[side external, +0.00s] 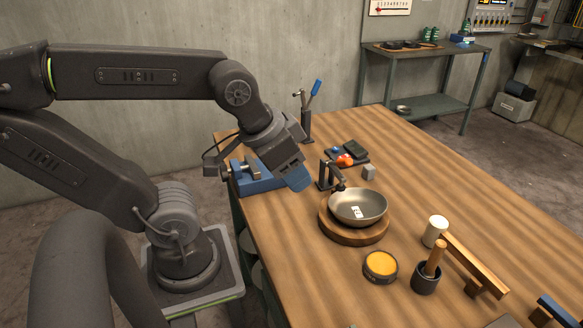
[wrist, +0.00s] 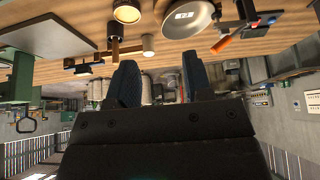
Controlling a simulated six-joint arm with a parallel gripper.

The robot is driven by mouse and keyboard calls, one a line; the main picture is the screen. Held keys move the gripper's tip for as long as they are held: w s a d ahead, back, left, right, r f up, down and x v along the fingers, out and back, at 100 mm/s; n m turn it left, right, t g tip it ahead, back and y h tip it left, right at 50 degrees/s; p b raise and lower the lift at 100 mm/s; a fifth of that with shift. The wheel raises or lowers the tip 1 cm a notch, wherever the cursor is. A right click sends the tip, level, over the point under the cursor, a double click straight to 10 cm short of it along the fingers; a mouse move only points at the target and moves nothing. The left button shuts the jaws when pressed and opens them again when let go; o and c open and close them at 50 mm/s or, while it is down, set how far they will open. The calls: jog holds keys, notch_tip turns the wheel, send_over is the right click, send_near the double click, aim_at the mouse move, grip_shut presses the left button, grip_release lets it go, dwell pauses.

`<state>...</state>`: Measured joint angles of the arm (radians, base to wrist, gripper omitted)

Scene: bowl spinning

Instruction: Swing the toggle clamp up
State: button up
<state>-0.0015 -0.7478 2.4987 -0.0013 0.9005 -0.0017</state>
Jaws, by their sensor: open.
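A black toggle clamp (side external: 326,175) stands behind and left of a grey metal bowl (side external: 358,206) in the side view. Its arm reaches over the bowl's rim; I cannot tell whether it touches. In the wrist view the dark clamp (wrist: 243,20) is right of the bowl (wrist: 187,18), with an orange-red handle (wrist: 221,45) sticking out low.
A blue vise (side external: 252,178) sits at the table's left edge, and a post with a blue lever (side external: 309,110) stands at the back.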

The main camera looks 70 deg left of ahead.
jog(key=n+g+h, duration=0.3)
jog(key=n+h, duration=0.1)
jog(key=n, duration=1.5)
send_near(346, 162)
jog(key=x, duration=0.3)
jog(key=a+x, duration=0.1)
jog(key=x, duration=0.7)
jog(key=shift+w+a+f, duration=0.15)
jog(key=shift+w+a, duration=0.15)
jog(key=shift+w, duration=0.05)
jog(key=shift+c, duration=0.4)
grip_shut()
